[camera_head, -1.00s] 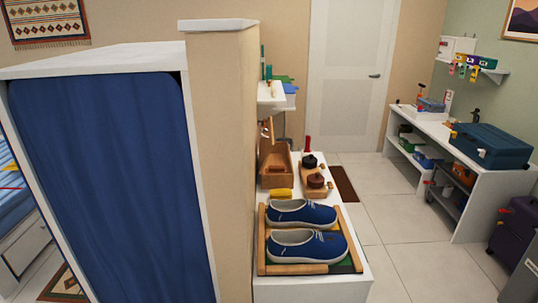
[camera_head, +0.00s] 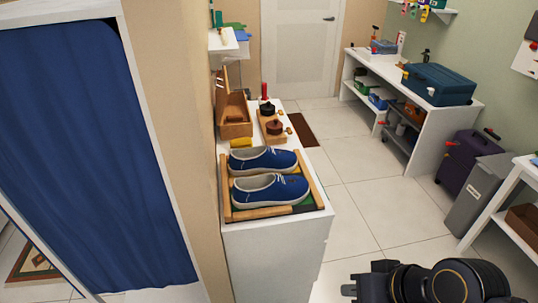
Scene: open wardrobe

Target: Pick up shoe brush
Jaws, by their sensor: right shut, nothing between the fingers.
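I cannot single out the shoe brush for sure at this size. Shoe-care things stand on a white cabinet (camera_head: 275,240) against the end of the wall. A wooden holder (camera_head: 268,138) there carries a dark round piece (camera_head: 267,108) and a brown round piece (camera_head: 275,127), with a red upright handle (camera_head: 264,91) behind. Two blue shoes (camera_head: 270,189) lie in a wooden-framed tray (camera_head: 258,214) in front. My black right gripper (camera_head: 348,290) is at the bottom edge, shut and empty, over the floor right of the cabinet and apart from it. My left gripper is out of view.
An open wooden box (camera_head: 235,122) and a yellow block (camera_head: 241,142) are behind the shoes. A wall and blue curtain (camera_head: 90,160) close off the left. A bench (camera_head: 465,108) and grey bin (camera_head: 475,200) stand right.

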